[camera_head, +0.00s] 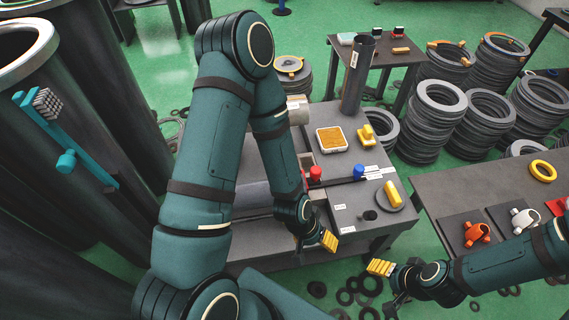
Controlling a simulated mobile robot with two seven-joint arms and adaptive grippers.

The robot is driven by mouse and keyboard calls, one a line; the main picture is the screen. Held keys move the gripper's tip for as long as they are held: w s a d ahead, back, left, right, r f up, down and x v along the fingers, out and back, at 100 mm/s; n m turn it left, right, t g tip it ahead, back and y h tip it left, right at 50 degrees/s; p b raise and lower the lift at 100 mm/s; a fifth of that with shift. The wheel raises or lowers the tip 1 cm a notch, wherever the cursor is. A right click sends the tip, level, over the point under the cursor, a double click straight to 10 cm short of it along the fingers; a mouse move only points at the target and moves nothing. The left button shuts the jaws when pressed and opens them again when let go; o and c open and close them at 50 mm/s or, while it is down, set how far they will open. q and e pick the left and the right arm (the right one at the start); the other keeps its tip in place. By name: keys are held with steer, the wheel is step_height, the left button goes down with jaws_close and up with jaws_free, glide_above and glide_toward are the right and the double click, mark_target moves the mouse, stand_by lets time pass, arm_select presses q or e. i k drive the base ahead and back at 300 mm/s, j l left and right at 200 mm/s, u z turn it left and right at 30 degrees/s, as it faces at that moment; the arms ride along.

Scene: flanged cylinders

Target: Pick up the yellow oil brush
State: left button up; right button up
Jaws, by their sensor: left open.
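A yellow piece with a raised knob (367,134), which looks like the yellow oil brush, rests on the grey worktable (345,190) near its far right edge. A longer yellow piece (393,193) lies on a dark round disc nearer the front; I cannot tell for certain which one is the brush. My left gripper (329,240), with yellow fingertips, is open near the table's front edge, below and left of both pieces and apart from them. My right gripper (381,267) is in front of the table, also clear of them; its opening is not clear.
A white-rimmed tray with an orange-yellow inside (331,139), a red knob (316,173) and a blue knob (358,171) stand on the table. A dark upright tube (357,78) stands at its back. Another table (450,185) is to the right. Rings (362,285) lie on the floor.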

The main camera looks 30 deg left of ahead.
mark_target(365, 135)
steer(key=i+l+z, duration=0.5)
steer(key=z, duration=0.2)
steer(key=i, duration=0.05)
